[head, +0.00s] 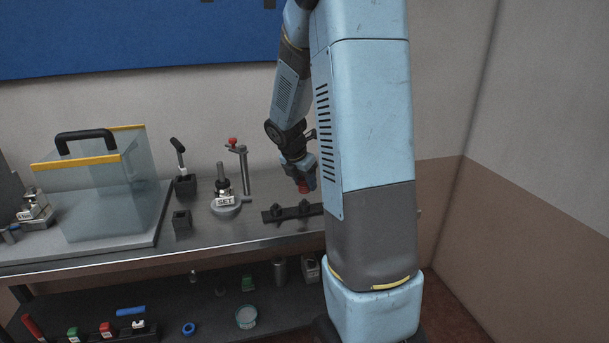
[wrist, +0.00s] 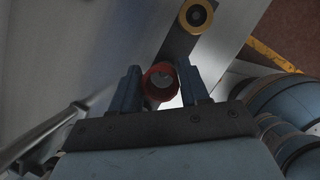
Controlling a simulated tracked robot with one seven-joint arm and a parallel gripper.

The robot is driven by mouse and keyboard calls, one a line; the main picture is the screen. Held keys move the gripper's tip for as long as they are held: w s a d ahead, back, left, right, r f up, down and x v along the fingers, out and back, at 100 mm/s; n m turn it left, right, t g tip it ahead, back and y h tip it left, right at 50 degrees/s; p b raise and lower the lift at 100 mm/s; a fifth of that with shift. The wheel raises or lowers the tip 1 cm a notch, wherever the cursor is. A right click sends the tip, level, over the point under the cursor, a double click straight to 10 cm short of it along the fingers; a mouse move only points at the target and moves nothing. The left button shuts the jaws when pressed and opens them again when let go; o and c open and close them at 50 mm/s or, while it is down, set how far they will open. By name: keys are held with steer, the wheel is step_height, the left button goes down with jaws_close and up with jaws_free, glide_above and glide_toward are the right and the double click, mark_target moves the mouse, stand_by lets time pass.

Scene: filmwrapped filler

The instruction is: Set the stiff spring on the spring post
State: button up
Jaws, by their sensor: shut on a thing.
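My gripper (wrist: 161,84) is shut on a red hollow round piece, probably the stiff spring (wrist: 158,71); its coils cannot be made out. The red piece (head: 303,187) also shows at the tip of my gripper in the head view. It is above the right part of a dark bar (head: 290,213) on the bench. The bar carries two short dark knobs; which one is the spring post I cannot tell. In the wrist view the bar runs up from behind the red piece, with a yellow-ringed round part (wrist: 196,15) on it. I look partly through the ring's opening.
A round grey base marked SET (head: 226,205) and a red-topped stand (head: 243,170) are left of the bar. Dark blocks (head: 183,222) and a clear, yellow-edged guard (head: 100,195) stand further left. The bench's front strip is clear. A lower shelf holds small parts.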

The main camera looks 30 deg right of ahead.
mark_target(304, 192)
steer(key=shift+f, duration=0.85)
steer(key=shift+f, duration=1.3)
stand_by(1.4)
steer(key=o, duration=1.1)
steer(key=shift+a+r, duration=0.1)
steer(key=v, duration=1.3)
steer(key=shift+a+r, duration=0.15)
steer(key=shift+r, duration=0.05)
